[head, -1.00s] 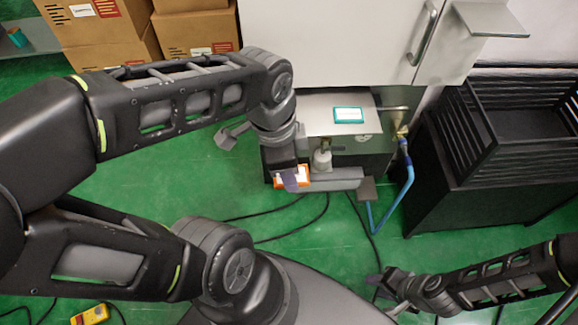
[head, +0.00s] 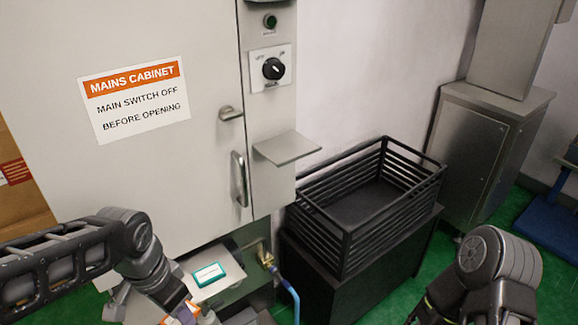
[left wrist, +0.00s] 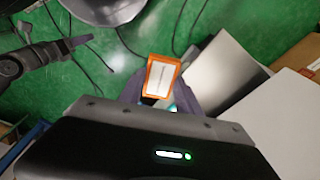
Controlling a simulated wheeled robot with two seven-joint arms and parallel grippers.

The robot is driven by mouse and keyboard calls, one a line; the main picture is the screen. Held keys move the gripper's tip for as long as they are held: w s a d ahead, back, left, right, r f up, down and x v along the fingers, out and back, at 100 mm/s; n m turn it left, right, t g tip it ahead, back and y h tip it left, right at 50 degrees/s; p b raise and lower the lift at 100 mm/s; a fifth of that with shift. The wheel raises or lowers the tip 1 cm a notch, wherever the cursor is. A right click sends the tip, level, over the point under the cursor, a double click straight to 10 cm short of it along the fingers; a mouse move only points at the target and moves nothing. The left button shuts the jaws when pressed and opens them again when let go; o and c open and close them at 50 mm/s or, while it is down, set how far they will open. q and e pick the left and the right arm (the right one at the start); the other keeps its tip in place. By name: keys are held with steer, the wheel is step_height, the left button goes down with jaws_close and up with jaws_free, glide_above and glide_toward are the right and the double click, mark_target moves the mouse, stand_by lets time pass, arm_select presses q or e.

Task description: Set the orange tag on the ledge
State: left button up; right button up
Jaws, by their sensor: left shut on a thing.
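The orange tag (left wrist: 161,77), with a pale face, is between the fingers of my left gripper (left wrist: 160,98) in the left wrist view. The gripper is shut on it. In the head view my left gripper (head: 184,313) is at the bottom edge, mostly cut off, with a bit of orange showing. The bare grey ledge (head: 287,147) juts from the cabinet's narrow right section, above and right of my left gripper. My right gripper (left wrist: 78,43) seems to show small at the left of the left wrist view; its jaw opening is unclear.
The tall cabinet (head: 160,190) has a handle (head: 239,178) beside the ledge and a switch (head: 273,69) above it. A teal tag (head: 208,274) lies on a low metal top. A black slatted crate (head: 345,232) stands on a dark stand right of the ledge.

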arm_select(q)
steer(key=w+n, duration=0.2)
steer(key=w, duration=0.3)
steer(key=w+d+f+n+p, duration=0.1)
steer(key=w+n, duration=0.1)
steer(key=w, duration=0.3)
steer(key=w+d+f+n, duration=0.1)
steer(key=w+n, duration=0.1)
steer(key=w, duration=0.3)
steer(key=shift+f+y+p, duration=0.2)
steer(key=shift+y+p, duration=0.2)
steer(key=shift+w+f+t, duration=0.15)
steer(key=shift+w+t, duration=0.1)
steer(key=shift+t, duration=0.05)
steer(key=shift+s, duration=0.1)
